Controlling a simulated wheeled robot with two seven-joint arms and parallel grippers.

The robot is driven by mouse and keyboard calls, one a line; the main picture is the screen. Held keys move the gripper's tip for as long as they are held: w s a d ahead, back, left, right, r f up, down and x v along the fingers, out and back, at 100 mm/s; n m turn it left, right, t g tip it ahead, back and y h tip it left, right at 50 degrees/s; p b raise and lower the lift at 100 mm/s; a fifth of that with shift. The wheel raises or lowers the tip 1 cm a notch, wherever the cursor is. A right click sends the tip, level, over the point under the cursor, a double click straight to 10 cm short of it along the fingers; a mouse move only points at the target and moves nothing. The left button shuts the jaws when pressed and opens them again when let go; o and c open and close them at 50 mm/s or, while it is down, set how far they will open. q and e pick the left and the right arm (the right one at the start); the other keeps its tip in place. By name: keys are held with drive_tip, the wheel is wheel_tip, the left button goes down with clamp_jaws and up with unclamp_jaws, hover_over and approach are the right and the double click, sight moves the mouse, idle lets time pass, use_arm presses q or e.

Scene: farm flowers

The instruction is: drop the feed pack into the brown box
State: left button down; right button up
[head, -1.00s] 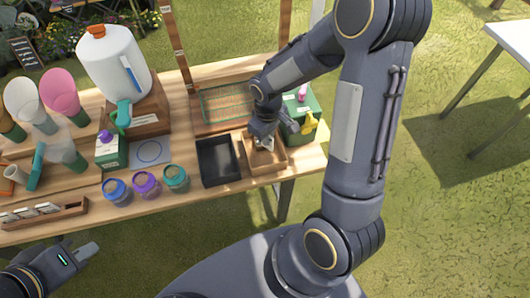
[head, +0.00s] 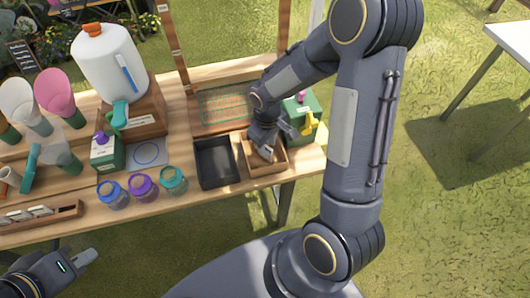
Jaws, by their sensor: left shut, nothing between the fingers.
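The brown box (head: 250,163) is a small open wooden tray near the right end of the wooden table. My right gripper (head: 281,143) is over it and low, with its light grey fingers apart. One finger reaches into the box and the other is by its right side. I cannot make out the feed pack; the gripper and box wall cover part of the box's inside. My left gripper (head: 91,254) is shut and empty at the lower left, in front of the table.
A black tray (head: 216,178) stands left of the box. A green container (head: 305,105) with a yellow part is close behind it on the right. A large white jug (head: 108,65) stands farther back.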

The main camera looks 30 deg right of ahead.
wheel_tip(320, 180, up, 7)
drive_tip(key=shift+f, duration=0.1)
drive_tip(key=shift+r, duration=0.5)
drive_tip(key=shift+s+r, duration=0.1)
drive_tip(key=shift+r, duration=0.1)
drive_tip(key=s+a+r+m+t+y, duration=0.2)
drive_tip(key=s+r, duration=0.3)
drive_tip(key=s, duration=0.3)
drive_tip(key=s+a+r+m+t+y, duration=0.1)
drive_tip(key=s+a+r+m+t, duration=0.1)
drive_tip(key=s+r, duration=0.3)
drive_tip(key=s+m+t, duration=0.1)
drive_tip(key=s, duration=0.2)
drive_tip(key=shift+s+r+m+t+y, duration=0.25)
drive_tip(key=shift+s+m+t+y, duration=0.05)
drive_tip(key=shift+s+m+y, duration=0.1)
drive_tip(key=shift+a, duration=0.1)
idle(0.7)
